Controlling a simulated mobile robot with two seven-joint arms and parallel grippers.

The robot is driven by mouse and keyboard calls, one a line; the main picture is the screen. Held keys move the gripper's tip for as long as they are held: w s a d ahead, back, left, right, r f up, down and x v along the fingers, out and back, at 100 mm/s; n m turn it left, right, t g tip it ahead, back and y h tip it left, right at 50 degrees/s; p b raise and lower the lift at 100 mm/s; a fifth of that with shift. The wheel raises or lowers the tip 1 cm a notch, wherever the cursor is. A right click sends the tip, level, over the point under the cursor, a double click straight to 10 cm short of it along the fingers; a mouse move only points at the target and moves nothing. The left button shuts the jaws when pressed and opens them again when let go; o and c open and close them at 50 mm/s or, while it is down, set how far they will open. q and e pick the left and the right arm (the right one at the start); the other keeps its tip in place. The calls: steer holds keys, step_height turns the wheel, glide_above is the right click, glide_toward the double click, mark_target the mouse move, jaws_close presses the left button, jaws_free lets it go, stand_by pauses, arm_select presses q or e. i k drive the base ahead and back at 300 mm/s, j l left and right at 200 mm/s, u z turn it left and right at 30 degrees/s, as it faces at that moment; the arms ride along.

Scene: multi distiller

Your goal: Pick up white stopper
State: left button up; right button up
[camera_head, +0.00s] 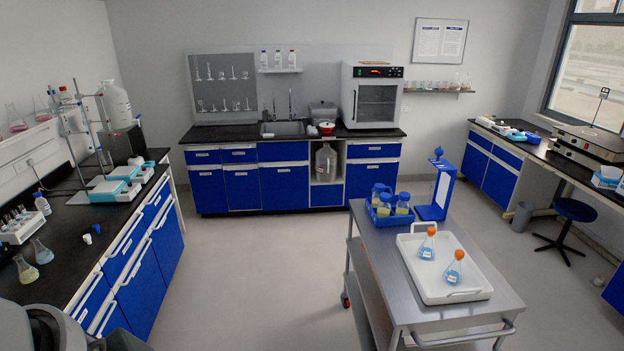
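A small white piece that looks like the white stopper (97,229) lies on the black top of the left bench (75,262), near its front edge. Grey and dark parts of my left arm show at the bottom left corner, over the near end of the bench. No fingertips of my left gripper can be made out. My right gripper is not in view.
Two flasks (41,251) stand left of the small pieces, by a white rack (22,226) and a bottle (42,204). A stand and blue-white devices are farther back. A steel cart (375,246) with a white tray (475,293) stands right; floor between is clear.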

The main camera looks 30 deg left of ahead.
mark_target(87, 237)
steer(key=j+u, duration=0.25)
steer(key=u, duration=0.2)
steer(key=j+u, duration=0.25)
steer(key=u, duration=0.25)
steer(key=i+j+u, duration=0.1)
steer(key=j+u, duration=0.15)
steer(key=u, duration=0.2)
steer(key=i+j+u, duration=0.1)
steer(key=u, duration=0.35)
steer(key=i+j+u, duration=0.15)
steer(key=u, duration=0.3)
steer(key=j, duration=0.1)
